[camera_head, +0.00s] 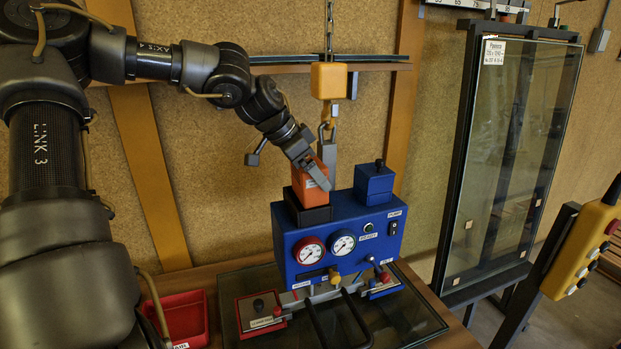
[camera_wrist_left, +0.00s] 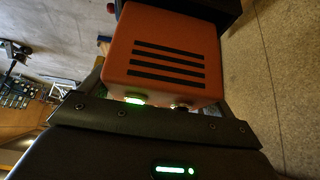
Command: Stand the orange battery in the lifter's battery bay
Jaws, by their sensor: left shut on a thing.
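The orange battery (camera_head: 309,184) stands upright at the black battery bay (camera_head: 306,213) on top left of the blue lifter (camera_head: 325,229). Its base meets the bay; how deep it sits I cannot tell. My left gripper (camera_head: 318,178) reaches in from the upper left and is shut on the battery. In the left wrist view the battery (camera_wrist_left: 165,57) fills the upper middle, with black stripes and a small green light, close against my gripper. My right gripper is not in view.
A hoist with a yellow block (camera_head: 328,81) and hook hangs just behind the battery. A blue box (camera_head: 373,181) with a black knob stands right of it. A red tray (camera_head: 181,318) lies at left, a glass frame (camera_head: 508,160) stands at right, and a yellow pendant (camera_head: 585,250) is nearby.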

